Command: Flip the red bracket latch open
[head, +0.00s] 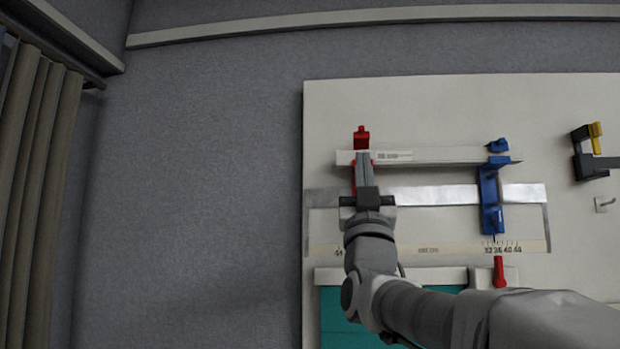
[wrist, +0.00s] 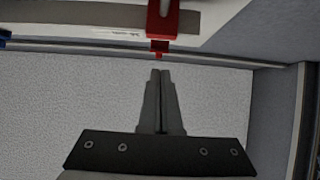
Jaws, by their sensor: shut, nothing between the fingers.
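The red bracket latch (head: 361,138) is on the pale board at the left end of a white horizontal bar. Part of its lower section is hidden behind my gripper in the head view. It also shows at the top of the wrist view (wrist: 162,24), with a small red tip pointing toward my fingers. My gripper (head: 364,155) is shut and empty, in front of the lower part of the latch. In the wrist view my fingertips (wrist: 161,72) are together, in line with the red tip, with a small gap seen between. Whether they touch it in depth I cannot tell.
A blue bracket (head: 490,197) sits at the right of the white bar (head: 430,156). A red handle (head: 499,270) is below it. A black and yellow fitting (head: 594,152) is at the far right. The grey wall (head: 200,180) left of the board is bare.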

